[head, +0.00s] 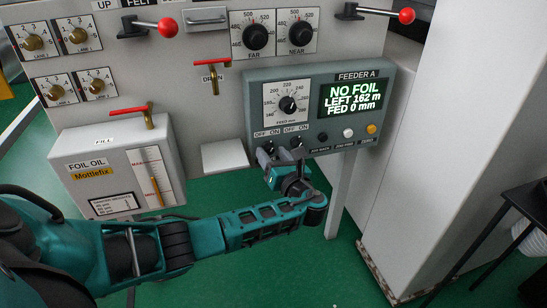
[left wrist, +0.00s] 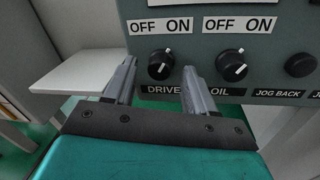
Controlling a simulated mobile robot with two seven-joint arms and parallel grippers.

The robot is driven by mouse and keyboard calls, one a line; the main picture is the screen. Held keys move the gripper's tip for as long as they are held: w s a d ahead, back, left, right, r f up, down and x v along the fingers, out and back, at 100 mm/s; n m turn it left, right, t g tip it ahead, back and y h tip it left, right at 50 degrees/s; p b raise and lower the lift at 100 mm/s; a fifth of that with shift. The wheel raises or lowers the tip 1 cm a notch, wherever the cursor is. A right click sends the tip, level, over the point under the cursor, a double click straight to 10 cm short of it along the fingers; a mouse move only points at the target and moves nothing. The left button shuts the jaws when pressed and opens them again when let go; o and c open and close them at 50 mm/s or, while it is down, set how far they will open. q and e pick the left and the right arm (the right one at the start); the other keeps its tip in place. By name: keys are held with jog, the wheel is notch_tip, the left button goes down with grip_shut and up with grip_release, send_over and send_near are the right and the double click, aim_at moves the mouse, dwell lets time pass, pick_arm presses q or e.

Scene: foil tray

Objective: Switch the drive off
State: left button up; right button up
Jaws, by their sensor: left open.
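The Feeder A panel (head: 255,112) carries a black DRIVE knob (head: 269,147) at its lower left, under an OFF/ON label. In the left wrist view the DRIVE knob (left wrist: 161,66) shows between my two fingertips, farther out. My left gripper (head: 281,157) is open and empty, just in front of the panel's lower edge. I cannot tell whether the fingers touch the knob. My right gripper is not in view.
The display (head: 353,95) reads NO FOIL, LEFT 162 m, FED 0 mm. A feed dial (head: 289,105) is above the switches. JOG BACK (left wrist: 300,65) is right of OIL. A pale shelf (head: 225,156) juts out left of the gripper, beside the foil oil box (head: 80,160).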

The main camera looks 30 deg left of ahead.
pick_arm(q)
jog(key=shift+c, duration=0.2)
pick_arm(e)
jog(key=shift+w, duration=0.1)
pick_arm(q)
grip_shut()
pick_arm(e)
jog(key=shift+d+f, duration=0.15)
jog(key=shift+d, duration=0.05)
pick_arm(q)
jog(key=shift+n+p, duration=0.3)
jog(key=shift+r+n+p, duration=0.15)
jog(key=shift+n+p, duration=0.25)
jog(key=shift+n, duration=0.2)
jog(key=shift+n+h+p, duration=0.3)
jog(key=shift+n+p, duration=0.3)
jog(key=shift+n, duration=0.6)
jog(key=n+p, duration=0.1)
jog(key=n, duration=0.3)
jog(key=shift+h, duration=0.4)
jog(key=shift+n, duration=1.4)
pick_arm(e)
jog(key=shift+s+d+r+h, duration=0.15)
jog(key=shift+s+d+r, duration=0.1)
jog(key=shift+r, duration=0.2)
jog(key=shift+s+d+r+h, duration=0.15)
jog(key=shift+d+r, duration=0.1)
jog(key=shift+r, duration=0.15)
pick_arm(q)
jog(key=shift+h, duration=0.3)
